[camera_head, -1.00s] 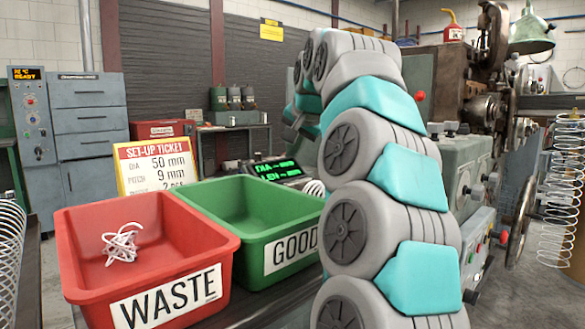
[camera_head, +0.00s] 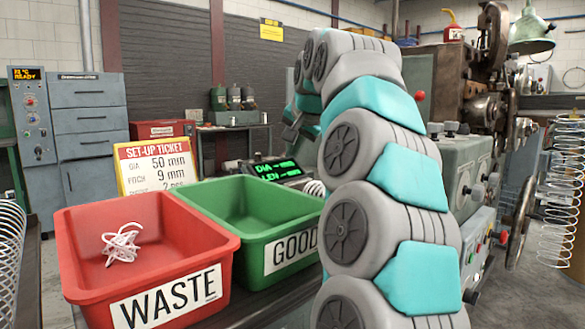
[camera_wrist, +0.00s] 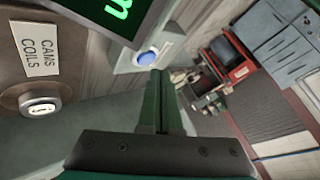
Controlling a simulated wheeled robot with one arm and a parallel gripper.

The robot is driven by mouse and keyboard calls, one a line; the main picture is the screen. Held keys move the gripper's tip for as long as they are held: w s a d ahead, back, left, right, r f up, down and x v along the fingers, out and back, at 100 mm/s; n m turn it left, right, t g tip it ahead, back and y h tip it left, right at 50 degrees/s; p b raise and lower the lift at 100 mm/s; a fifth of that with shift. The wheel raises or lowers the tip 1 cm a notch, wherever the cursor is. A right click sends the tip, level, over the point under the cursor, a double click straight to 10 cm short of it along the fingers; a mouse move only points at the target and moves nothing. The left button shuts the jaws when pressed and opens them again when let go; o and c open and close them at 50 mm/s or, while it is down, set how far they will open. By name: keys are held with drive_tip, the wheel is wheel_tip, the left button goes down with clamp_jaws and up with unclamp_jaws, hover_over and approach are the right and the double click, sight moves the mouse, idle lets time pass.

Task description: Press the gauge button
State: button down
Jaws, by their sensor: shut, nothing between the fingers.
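The gauge (camera_head: 276,170) stands behind the green bin in the head view, its green display showing DIA and LEN lines with dashes. In the wrist view part of its dark display (camera_wrist: 112,14) shows at the top, with the blue button (camera_wrist: 147,58) on a pale plate beside it. My gripper (camera_wrist: 158,74) is shut and empty, its green fingertips close by the button's lower edge in that picture. I cannot tell whether they touch it.
A red WASTE bin (camera_head: 82,221) holds tangled white wire (camera_head: 121,243). In the wrist view a round knob (camera_wrist: 40,103) sits under a CAMS COILS label (camera_wrist: 41,58), left of my fingers.

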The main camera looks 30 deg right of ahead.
drive_tip(key=shift+f, duration=0.1)
drive_tip(key=shift+f+b, duration=0.3)
drive_tip(key=shift+b, duration=0.05)
drive_tip(key=shift+f+b, duration=0.35)
drive_tip(key=shift+f, duration=0.05)
idle(0.6)
drive_tip(key=shift+r, duration=0.15)
idle(0.3)
drive_tip(key=shift+r+p, duration=0.65)
drive_tip(key=shift+r, duration=0.1)
drive_tip(key=shift+r+p, duration=1.95)
drive_tip(key=shift+r, duration=0.45)
